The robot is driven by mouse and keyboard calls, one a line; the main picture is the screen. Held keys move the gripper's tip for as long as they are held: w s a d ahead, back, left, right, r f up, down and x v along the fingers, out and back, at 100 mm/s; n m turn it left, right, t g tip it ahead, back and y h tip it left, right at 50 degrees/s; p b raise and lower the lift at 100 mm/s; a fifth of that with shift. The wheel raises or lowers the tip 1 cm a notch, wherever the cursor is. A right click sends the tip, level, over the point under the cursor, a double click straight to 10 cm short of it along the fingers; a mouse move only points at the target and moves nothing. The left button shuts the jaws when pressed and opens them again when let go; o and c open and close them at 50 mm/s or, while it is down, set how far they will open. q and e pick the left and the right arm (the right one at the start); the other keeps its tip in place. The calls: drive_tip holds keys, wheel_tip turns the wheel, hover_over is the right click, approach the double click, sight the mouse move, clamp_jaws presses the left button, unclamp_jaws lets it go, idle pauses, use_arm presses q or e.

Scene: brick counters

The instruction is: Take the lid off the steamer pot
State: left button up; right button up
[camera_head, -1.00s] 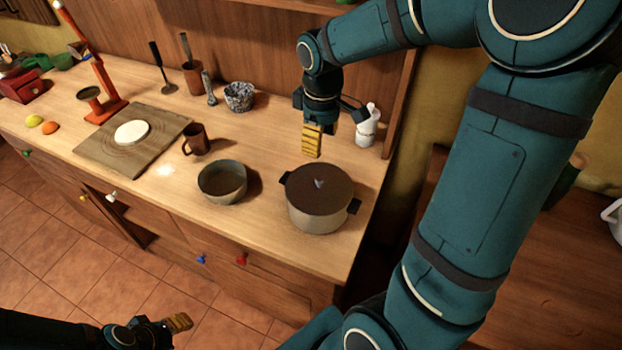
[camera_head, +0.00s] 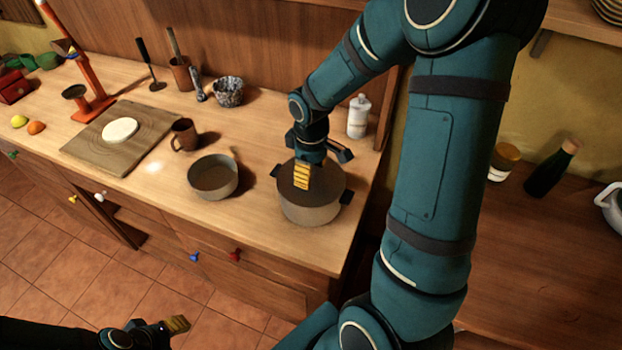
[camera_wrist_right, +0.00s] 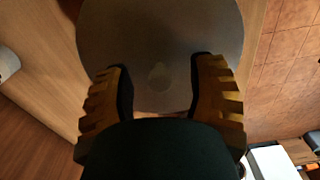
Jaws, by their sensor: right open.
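The steamer pot (camera_head: 310,214) is a grey pot with two dark side handles, near the counter's right end. Its dark round lid (camera_head: 328,182) sits on top. My right gripper (camera_head: 302,178) points down over the lid, and its arm hides the lid's knob in the head view. In the right wrist view, the open fingers of my right gripper (camera_wrist_right: 160,66) stand on either side of the lid's small round knob (camera_wrist_right: 160,77), apart from it. My left gripper (camera_head: 178,325) is low at the bottom left, away from the counter; its opening cannot be made out.
A grey bowl (camera_head: 213,177) stands just left of the pot, with a brown mug (camera_head: 184,135) behind it. A white bottle (camera_head: 358,117) stands behind the pot to the right. A cutting board (camera_head: 85,147) with a white round piece lies farther left.

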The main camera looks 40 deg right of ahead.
clamp_jaws()
idle(0.3)
